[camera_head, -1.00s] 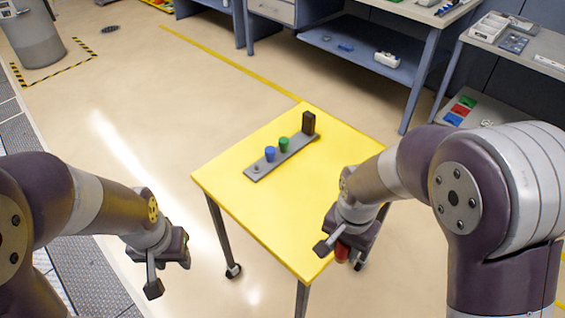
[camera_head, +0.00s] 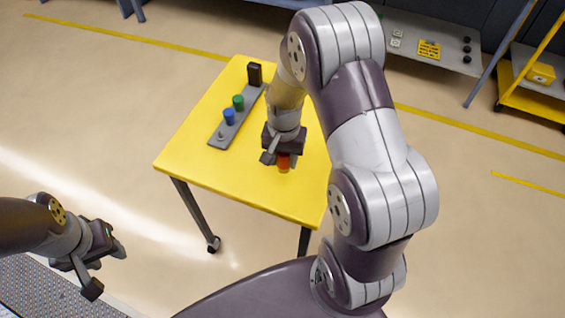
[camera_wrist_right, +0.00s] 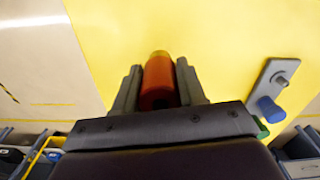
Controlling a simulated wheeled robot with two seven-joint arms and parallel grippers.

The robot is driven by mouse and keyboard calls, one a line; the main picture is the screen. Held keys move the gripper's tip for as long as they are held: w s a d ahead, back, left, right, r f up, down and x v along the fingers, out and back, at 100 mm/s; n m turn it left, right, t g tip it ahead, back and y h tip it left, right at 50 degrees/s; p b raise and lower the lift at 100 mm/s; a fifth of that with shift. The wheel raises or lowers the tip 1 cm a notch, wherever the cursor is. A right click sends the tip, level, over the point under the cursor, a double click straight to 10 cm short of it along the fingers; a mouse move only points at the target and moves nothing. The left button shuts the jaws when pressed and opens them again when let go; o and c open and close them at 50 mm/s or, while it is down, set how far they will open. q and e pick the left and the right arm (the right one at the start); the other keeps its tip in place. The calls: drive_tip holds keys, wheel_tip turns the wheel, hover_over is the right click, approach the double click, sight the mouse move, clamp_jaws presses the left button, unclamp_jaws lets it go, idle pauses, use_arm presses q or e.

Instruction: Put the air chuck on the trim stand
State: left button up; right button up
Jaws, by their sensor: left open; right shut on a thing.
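My right gripper (camera_head: 280,158) is shut on a red-orange cylinder with a brass-coloured end (camera_head: 284,163), which I take to be the air chuck. In the right wrist view the cylinder (camera_wrist_right: 158,82) sits between both fingers. It is held over the yellow table; its height above the top is hard to tell. A grey strip (camera_head: 216,142), seemingly the trim stand, lies to the left of this gripper. It bears a bare peg (camera_head: 222,135) at its near end, then a blue piece (camera_head: 229,116), a green piece (camera_head: 238,102) and a dark block (camera_head: 255,74). My left gripper (camera_head: 105,268) is open and empty, off the table.
The yellow table (camera_head: 190,165) stands on wheeled legs. Its top is clear around the strip. Open floor lies to the left and right. A shelf (camera_head: 425,45) and a yellow cart (camera_head: 535,85) stand at the back right.

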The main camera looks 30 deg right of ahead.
sight(285, 167)
wheel_tip(285, 167, down, 4)
drive_tip(key=shift+d+f, duration=0.1)
drive_tip(key=shift+d, duration=0.05)
drive_tip(key=shift+s, duration=0.1)
drive_tip(key=o, duration=0.8)
drive_tip(key=shift+f, duration=0.1)
